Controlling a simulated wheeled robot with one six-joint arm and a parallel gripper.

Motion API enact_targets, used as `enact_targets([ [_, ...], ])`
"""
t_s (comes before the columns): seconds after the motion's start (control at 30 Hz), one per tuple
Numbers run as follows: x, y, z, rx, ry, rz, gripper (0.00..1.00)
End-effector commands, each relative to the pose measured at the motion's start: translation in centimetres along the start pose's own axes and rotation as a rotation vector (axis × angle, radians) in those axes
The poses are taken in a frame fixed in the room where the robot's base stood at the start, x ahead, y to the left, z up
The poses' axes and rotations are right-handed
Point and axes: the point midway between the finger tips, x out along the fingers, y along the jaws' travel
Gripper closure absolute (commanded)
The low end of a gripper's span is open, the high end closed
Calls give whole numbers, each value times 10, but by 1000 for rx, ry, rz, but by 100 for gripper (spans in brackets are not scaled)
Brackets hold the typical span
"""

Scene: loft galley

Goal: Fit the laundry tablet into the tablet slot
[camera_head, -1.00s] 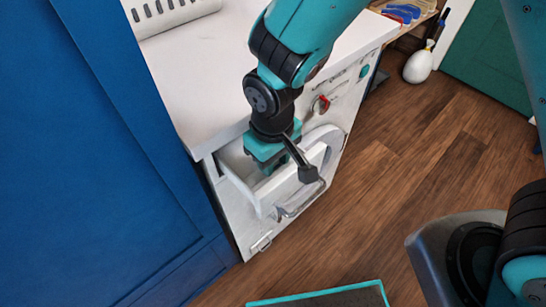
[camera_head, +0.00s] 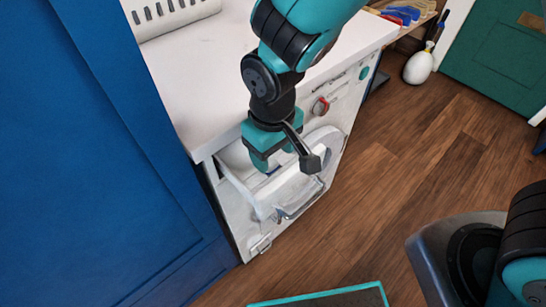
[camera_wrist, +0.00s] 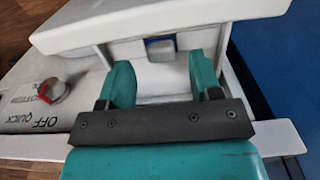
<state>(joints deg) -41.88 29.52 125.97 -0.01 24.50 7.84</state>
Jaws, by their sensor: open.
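The laundry tablet (camera_wrist: 160,48) shows as a small blue and white block in the wrist view, low between white walls of the pulled-out drawer (camera_wrist: 100,27). Only a sliver of blue shows in the head view (camera_head: 274,170). It appears to sit in the tablet slot, but the slot's edges are unclear and I cannot tell how deep it sits. My gripper (camera_wrist: 162,75) is open and empty, its two teal fingers apart on either side of the view of the tablet. In the head view my gripper (camera_head: 268,160) is just above the drawer.
The white machine (camera_head: 215,85) has a red-marked dial (camera_head: 320,107) beside the drawer and a round door below it. A blue cabinet (camera_head: 90,150) stands close on the left.

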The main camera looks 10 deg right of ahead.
Motion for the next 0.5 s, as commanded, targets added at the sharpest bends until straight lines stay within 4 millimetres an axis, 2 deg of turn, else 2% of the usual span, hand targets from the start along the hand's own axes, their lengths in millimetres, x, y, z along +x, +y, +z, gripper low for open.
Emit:
enact_targets([
  [0.03,-14,0,-1,0,7,-1,42],
  [0.23,-58,0,-1,0,7,-1,42],
  [0.4,-81,0,0,0,3,0,42],
  [0.5,-87,0,0,0,1,0,42],
])
